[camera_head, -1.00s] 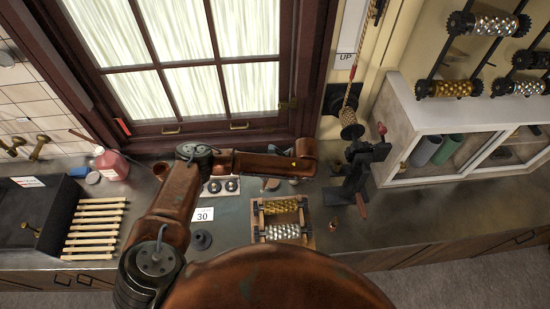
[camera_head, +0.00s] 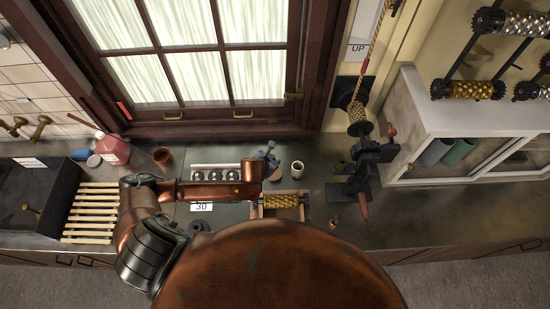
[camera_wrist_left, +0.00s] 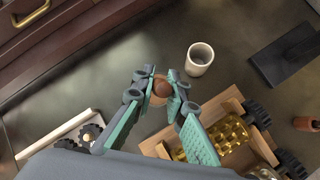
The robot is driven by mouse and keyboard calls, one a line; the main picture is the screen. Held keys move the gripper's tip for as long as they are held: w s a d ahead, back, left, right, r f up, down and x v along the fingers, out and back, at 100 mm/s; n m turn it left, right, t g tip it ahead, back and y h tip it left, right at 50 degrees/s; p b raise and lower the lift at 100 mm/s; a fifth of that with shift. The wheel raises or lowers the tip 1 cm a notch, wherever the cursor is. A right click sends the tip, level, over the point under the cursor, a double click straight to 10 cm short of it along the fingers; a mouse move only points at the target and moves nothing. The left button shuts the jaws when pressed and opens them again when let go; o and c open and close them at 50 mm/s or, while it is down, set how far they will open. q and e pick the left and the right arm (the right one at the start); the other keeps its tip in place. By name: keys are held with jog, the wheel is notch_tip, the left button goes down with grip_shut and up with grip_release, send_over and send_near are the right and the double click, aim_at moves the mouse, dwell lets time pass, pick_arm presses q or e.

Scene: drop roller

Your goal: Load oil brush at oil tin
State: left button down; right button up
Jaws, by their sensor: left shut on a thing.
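My left gripper (camera_head: 269,157) shows grey-green beyond the end of my copper arm. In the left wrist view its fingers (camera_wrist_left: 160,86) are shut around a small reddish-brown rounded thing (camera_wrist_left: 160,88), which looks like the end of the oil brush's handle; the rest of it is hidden. A pale open cup (camera_head: 297,169) stands on the counter just right of the gripper, apart from it; it also shows in the left wrist view (camera_wrist_left: 200,58). I cannot tell for sure whether this cup is the oil tin. My right gripper is not in view.
A wooden frame with a gold roller (camera_head: 281,200) lies in front of the cup. A black stand (camera_head: 368,167) rises to the right. Counter right of the stand is clear.

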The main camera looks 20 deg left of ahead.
pick_arm(q)
jog(key=shift+s+a+f, duration=0.1)
jog(key=shift+s+f, duration=0.05)
jog(key=shift+f, duration=0.45)
jog(key=shift+f+b, duration=2.3)
jog(key=shift+b, duration=0.3)
jog(key=shift+f, duration=0.35)
jog(key=shift+s+f+p, duration=0.1)
jog(key=shift+f+p, duration=0.1)
jog(key=shift+p, duration=0.1)
dwell(0.6)
